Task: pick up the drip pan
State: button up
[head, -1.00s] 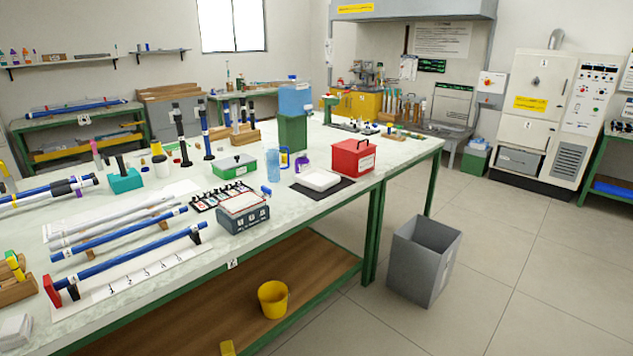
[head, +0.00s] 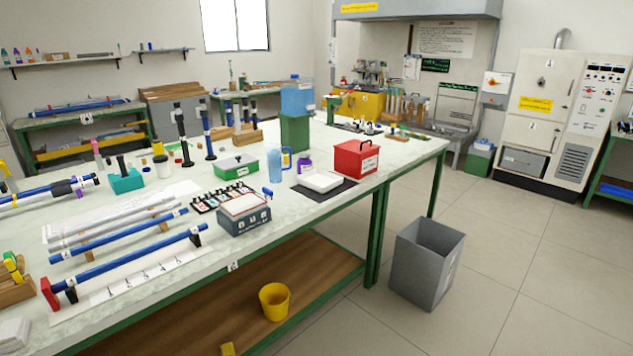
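A shallow white tray (head: 319,181), which looks like the drip pan, lies on a black mat (head: 334,193) near the right front edge of the long workbench. It sits between a blue bottle and a red box, apart from both. Its inside is too small to make out. My gripper is not in view.
The red box (head: 356,159) stands close behind and right of the tray. The blue bottle (head: 275,166) and a purple-labelled bottle (head: 305,163) stand to its left. A grey bin (head: 427,262) stands on the floor to the right. A yellow bucket (head: 274,301) sits on the lower shelf.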

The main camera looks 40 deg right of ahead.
aim_at(318, 180)
jog(key=i+l+u, duration=0.1)
jog(key=l, duration=0.4)
jog(key=i+l+u, duration=0.15)
jog(key=l, duration=0.35)
jog(key=i+l+u, duration=0.1)
jog(key=i+l, duration=0.15)
jog(key=l, duration=0.25)
jog(key=i+l+u, duration=0.1)
jog(key=l, duration=0.45)
jog(key=i+l+u, duration=0.15)
jog(key=l, duration=0.4)
